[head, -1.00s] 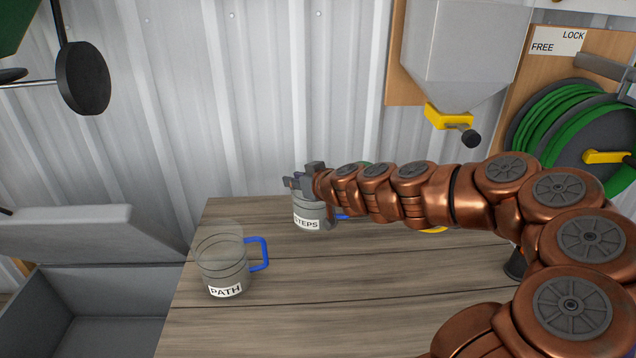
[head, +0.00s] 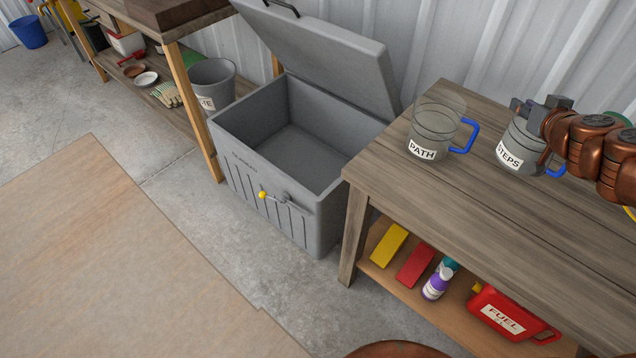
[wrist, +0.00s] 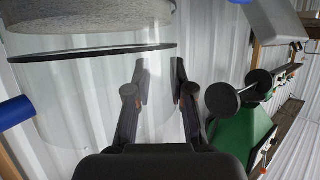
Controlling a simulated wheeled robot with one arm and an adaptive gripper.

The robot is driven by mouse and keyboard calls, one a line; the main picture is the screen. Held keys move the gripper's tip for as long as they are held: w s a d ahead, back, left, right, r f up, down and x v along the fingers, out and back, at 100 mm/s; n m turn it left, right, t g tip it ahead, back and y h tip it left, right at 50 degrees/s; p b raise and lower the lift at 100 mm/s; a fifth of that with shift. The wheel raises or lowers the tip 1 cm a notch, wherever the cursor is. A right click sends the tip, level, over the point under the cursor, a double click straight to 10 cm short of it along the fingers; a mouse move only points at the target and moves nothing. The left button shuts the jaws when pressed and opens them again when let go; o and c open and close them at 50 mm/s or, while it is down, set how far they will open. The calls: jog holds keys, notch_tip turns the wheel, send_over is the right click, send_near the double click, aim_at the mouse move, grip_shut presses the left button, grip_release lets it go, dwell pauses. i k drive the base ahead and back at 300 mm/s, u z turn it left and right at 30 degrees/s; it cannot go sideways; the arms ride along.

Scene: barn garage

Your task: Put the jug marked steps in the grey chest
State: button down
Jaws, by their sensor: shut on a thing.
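The jug marked STEPS (head: 511,157) is a clear glass jug with grey contents and a blue handle, upright at the wooden table in the head view. My gripper (head: 540,108) is shut on its upper wall, and my arm hides part of its right side. Whether its base touches the table I cannot tell. In the wrist view the jug's glass (wrist: 85,95) passes between the fingers (wrist: 160,80). The grey chest (head: 327,197) stands on the floor left of the table. Its lid (head: 325,55) is up and its inside looks empty.
A similar jug marked PATH (head: 433,125) stands on the table (head: 470,215) between the STEPS jug and the chest. A red fuel can (head: 505,313) and bottles sit on the shelf below. A grey bucket (head: 212,82) stands behind the chest's left side.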

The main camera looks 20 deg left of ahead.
aim_at(305, 169)
jog(key=k, duration=0.95)
jog(key=u, duration=0.35)
jog(key=i, duration=0.4)
jog(key=u, duration=0.95)
jog(key=i, duration=0.7)
jog(key=u, duration=0.6)
jog(key=i, duration=1.3)
jog(key=z, duration=0.15)
